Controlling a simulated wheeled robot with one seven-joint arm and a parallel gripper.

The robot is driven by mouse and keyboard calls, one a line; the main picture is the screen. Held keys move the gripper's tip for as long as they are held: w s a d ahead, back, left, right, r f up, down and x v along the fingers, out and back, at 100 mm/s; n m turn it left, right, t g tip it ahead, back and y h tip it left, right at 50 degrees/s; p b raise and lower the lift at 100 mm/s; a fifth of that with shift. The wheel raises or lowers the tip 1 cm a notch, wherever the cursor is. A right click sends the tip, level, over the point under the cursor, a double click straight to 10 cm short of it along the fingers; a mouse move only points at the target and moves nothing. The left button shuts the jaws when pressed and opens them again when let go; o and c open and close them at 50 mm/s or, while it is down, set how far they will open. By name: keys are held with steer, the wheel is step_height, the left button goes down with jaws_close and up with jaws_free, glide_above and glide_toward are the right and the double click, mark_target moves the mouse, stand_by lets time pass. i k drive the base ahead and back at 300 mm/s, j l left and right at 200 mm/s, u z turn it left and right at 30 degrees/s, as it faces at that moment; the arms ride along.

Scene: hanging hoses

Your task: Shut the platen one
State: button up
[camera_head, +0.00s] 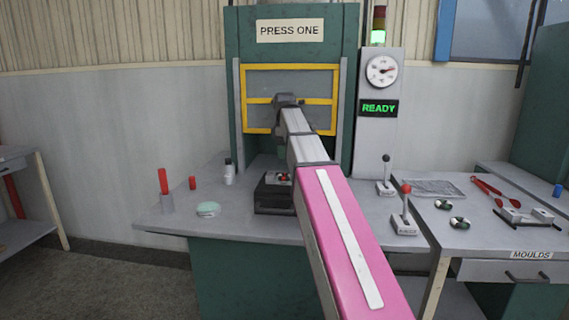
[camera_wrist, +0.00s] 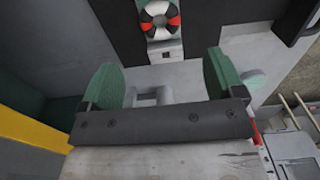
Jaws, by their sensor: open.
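The green press (camera_head: 291,52) bears the sign "PRESS ONE" and has a yellow-framed guard (camera_head: 290,68) across its front opening. Two levers stand on the bench to its right, a black-knobbed one (camera_head: 386,174) and a red-knobbed one (camera_head: 405,207); their small labels are unreadable. My gripper (camera_wrist: 162,82) is open, its green pads spread apart. In the head view my wrist is in front of the guard and my arm hides part of the press. The platen itself cannot be told apart. A dark block (camera_head: 273,193) sits on the bench below; a white, red and black ring (camera_wrist: 159,19) shows in the wrist view.
The panel beside the press has a gauge (camera_head: 382,71), a lit "READY" sign (camera_head: 378,108) and a green lamp (camera_head: 378,37). A red stick (camera_head: 163,181), a small bottle (camera_head: 228,173) and a pale green disc (camera_head: 208,209) stand left. Red tongs (camera_head: 495,193) lie right.

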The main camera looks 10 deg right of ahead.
mark_target(269, 199)
steer(key=k+j, duration=0.1)
steer(key=j, duration=0.35)
steer(key=k+j, duration=0.15)
steer(key=j, duration=0.3)
steer(key=k+j, duration=0.1)
steer(key=j, duration=0.35)
steer(key=z, duration=0.05)
